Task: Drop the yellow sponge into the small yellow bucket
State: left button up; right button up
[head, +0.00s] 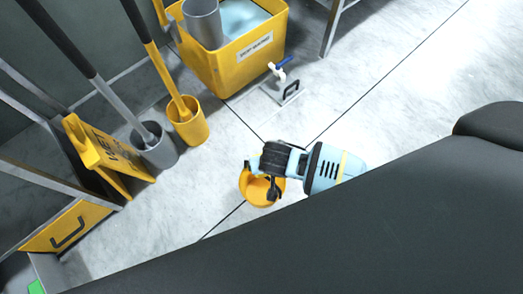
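A small round yellow bucket (250,192) stands on the pale floor near the middle of the head view. The dark gripper (270,188) of the light blue arm is over it and hides part of its opening. This arm comes in from the right, so I take it as my right one. Its fingers are small and overlap the bucket, so I cannot tell whether they are open or shut. I cannot make out a yellow sponge; anything inside the bucket or between the fingers is hidden. My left gripper is not in view.
A large yellow tub (240,65) with bluish liquid and a grey cylinder (203,25) stands at the top. A yellow holder (188,128), a grey holder (158,152) and a yellow floor sign (95,150) stand left.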

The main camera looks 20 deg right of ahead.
jog(key=shift+f+b, duration=0.35)
jog(key=shift+f, duration=0.3)
jog(key=o, duration=0.8)
jog(key=shift+c, duration=0.2)
jog(key=shift+r, duration=0.1)
